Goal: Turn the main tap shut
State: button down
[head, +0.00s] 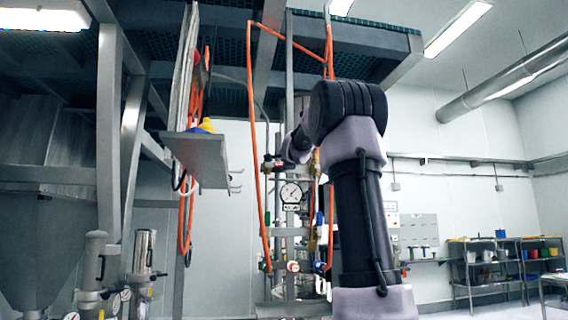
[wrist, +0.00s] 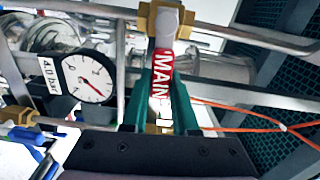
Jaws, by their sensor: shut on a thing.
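The main tap's red handle (wrist: 162,80), lettered MAIN in white, shows in the wrist view. It runs down from a brass fitting (wrist: 166,18) on a steel pipe (wrist: 250,36) and looks crosswise to that pipe in this view. My gripper (wrist: 160,92) has its green fingers on either side of the handle, shut on it. The handle's lower end is partly hidden between the fingers.
A round gauge marked 4.0 bar (wrist: 87,77) is close left of the fingers; it also shows in the head view (head: 291,192). Orange hoses (head: 251,140) hang around the panel. A grey shelf (head: 197,158) juts out at left. Blue-handled valves (wrist: 45,165) are at lower left.

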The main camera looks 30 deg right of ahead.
jog(key=shift+f+m, duration=0.25)
jog(key=shift+m, duration=0.15)
jog(key=c, duration=0.7)
grip_release()
jog(key=shift+s, duration=0.1)
jog(key=v, duration=1)
jog(key=shift+s, duration=0.35)
